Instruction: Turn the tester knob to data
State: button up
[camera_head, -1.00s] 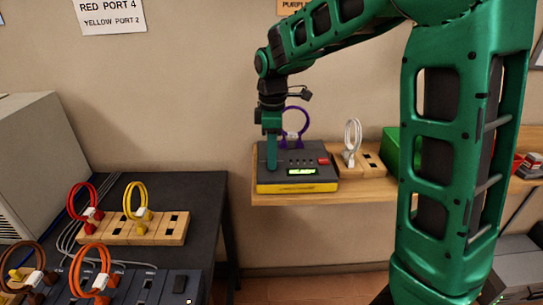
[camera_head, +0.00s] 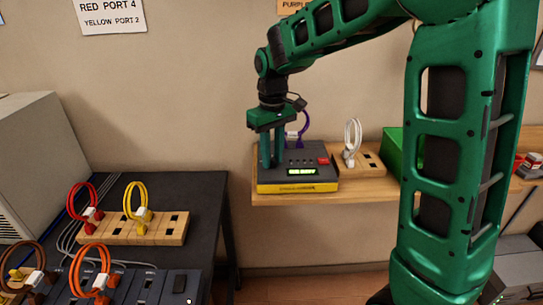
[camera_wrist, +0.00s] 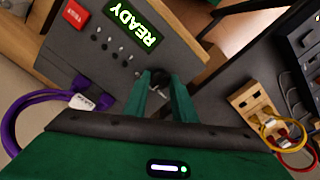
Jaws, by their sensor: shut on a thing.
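The tester (camera_head: 297,186) is a dark grey box with a yellow front band, on the wooden wall shelf. Its lit green display shows clearly in the wrist view and reads READY (camera_wrist: 132,25). My gripper (camera_head: 271,163) points down over the left part of the tester's top. In the wrist view my gripper (camera_wrist: 164,88) is shut on the small black knob (camera_wrist: 160,77), which sits between the fingertips. The fingers hide part of the knob, and I cannot read its setting.
A purple cable (camera_head: 304,125) is plugged in at the tester's back. A white cable loop (camera_head: 352,136) stands in a wooden block to its right, and a green box (camera_head: 390,148) is beyond. Red (camera_head: 82,200) and yellow (camera_head: 135,200) cables stand on the dark table at left.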

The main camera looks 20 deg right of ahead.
aim_at(272, 158)
jog(key=m, duration=0.4)
jog(key=shift+m, duration=0.4)
jog(key=m, duration=0.4)
jog(key=shift+w, duration=0.1)
jog(key=shift+m, duration=0.3)
jog(key=shift+r, duration=0.1)
jog(key=o, duration=1)
jog(key=shift+o, duration=0.2)
notch_tip(272, 158, up, 11)
jog(key=shift+f, duration=0.2)
